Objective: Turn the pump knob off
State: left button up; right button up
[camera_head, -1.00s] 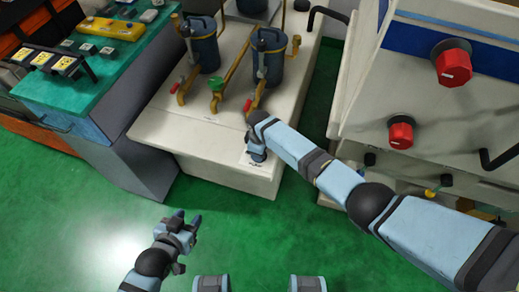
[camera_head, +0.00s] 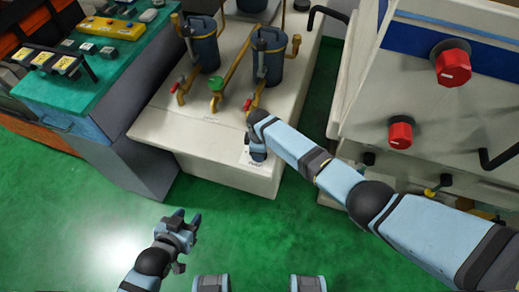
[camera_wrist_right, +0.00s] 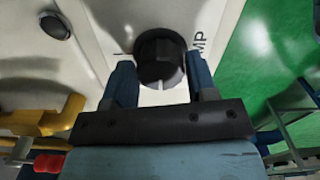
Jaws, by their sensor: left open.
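The black round pump knob (camera_wrist_right: 160,58), with a white pointer line, shows in the right wrist view on a pale panel with partly hidden lettering ending in "MP". My right gripper (camera_wrist_right: 162,80) has its two fingertips on either side of the knob; I cannot tell whether they press on it. In the head view the right arm reaches down to the front of the beige pump unit (camera_head: 185,128), and the knob is hidden behind the hand. My left gripper (camera_head: 189,220) is open and empty, low over the green floor.
Blue pump cylinders (camera_head: 204,48) with yellow pipes and a green valve (camera_head: 217,83) stand on the unit. A beige cabinet with red knobs (camera_head: 453,67) is at the right. A teal-topped console (camera_head: 90,95) is at the left. The floor (camera_head: 110,215) in front is clear.

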jog(key=shift+o, duration=1.3)
notch_tip(320, 180, up, 14)
jog(key=p, duration=0.1)
jog(key=shift+s+f, duration=0.1)
jog(key=shift+f, duration=0.05)
